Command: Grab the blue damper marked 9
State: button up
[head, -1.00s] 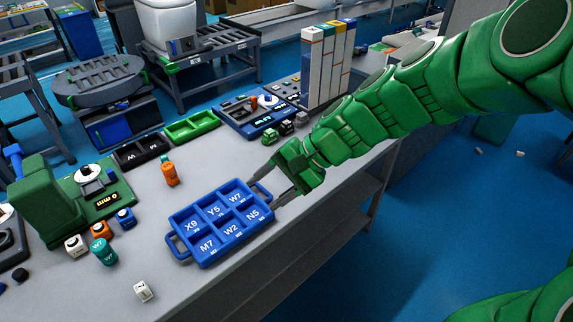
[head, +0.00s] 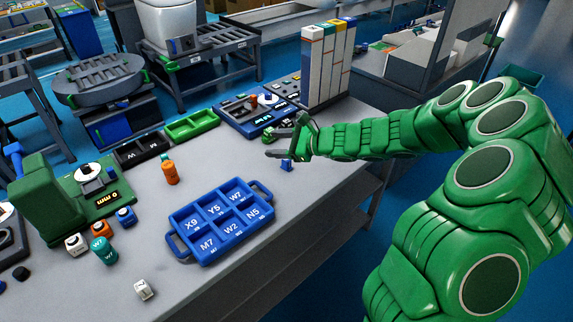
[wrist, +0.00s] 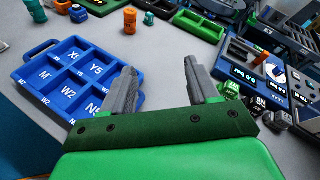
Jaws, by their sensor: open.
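A small blue piece (head: 287,165) stands on the bench just below and beside my gripper in the head view; no mark can be read on it. Another small blue piece (head: 125,217) stands at the left by the green device, and its mark is also too small to read. I cannot tell which one is marked 9. My gripper (head: 270,143) is open and empty above the bench, right of the blue tray. In the wrist view its fingers (wrist: 160,68) are spread with bare grey bench between them.
A blue six-compartment tray (head: 178,221) lies mid-bench. A green bin (head: 192,126), a blue device (head: 255,118) and tall boxes (head: 326,65) line the back.

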aim_at(290, 162)
jog(key=w+d+f+m+t+h, duration=0.1)
jog(key=w+d+f+m, duration=0.1)
jog(key=f, duration=0.2)
jog(key=w+d+f+m+t, duration=0.1)
jog(key=w+d+f+m, duration=0.2)
jog(key=f, duration=0.2)
jog(key=w+d+f+m+t+h, duration=0.1)
jog(key=w+d+f+m, duration=0.1)
jog(key=f, duration=0.3)
jog(key=shift+w+d+f+m+h, duration=0.2)
jog(key=shift+d+m+h, duration=0.1)
jog(key=shift+d+m, duration=0.1)
jog(key=shift+x, duration=3.85)
jog(key=c, duration=1)
jog(key=shift+r, duration=0.1)
jog(key=shift+c, duration=0.2)
